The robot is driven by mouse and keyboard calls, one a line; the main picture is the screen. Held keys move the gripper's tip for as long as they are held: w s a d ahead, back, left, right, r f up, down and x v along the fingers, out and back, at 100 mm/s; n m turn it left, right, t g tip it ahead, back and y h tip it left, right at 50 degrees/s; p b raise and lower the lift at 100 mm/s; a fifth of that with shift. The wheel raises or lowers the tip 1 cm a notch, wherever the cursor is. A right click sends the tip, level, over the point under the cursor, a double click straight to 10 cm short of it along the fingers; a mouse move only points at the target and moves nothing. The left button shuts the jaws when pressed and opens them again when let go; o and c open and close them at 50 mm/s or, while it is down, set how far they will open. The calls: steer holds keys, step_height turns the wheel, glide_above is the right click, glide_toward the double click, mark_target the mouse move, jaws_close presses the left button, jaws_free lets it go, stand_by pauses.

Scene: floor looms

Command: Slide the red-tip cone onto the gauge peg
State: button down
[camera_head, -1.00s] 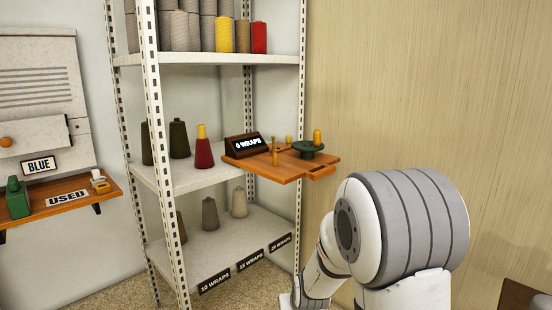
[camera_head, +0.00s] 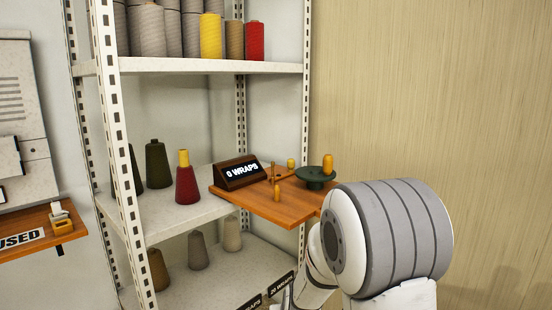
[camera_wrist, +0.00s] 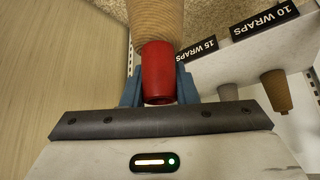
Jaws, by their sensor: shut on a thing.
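My gripper (camera_wrist: 158,88) is shut on the red tip (camera_wrist: 158,72) of a cone, with a blue finger on each side. The cone's tan wound body (camera_wrist: 157,22) runs to the top edge of the wrist view, where it is cut off. In the head view my gripper and the cone are out of sight. A wooden board (camera_head: 256,205) on the middle shelf carries a "0 WRAPS" display (camera_head: 241,173), several small wooden uprights (camera_head: 276,192) and a dark green disc (camera_head: 315,180) with a yellow-orange knob (camera_head: 327,164). I cannot tell which upright is the gauge peg.
A dark red cone with a yellow tip (camera_head: 185,185) and dark green cones (camera_head: 157,165) stand left of the board. Metal shelf posts (camera_head: 117,130) frame the rack. More cones stand on the shelves above and below. A wooden wall (camera_head: 430,90) is on the right.

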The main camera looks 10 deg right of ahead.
steer(key=shift+r, duration=0.1)
steer(key=w+r+p, duration=0.2)
steer(key=r+p, duration=1.8)
steer(key=r, duration=1)
steer(key=w+r+p, duration=0.3)
steer(key=r+p, duration=1.8)
steer(key=r, duration=1)
steer(key=shift+w+d+r, duration=0.15)
steer(key=shift+w, duration=0.15)
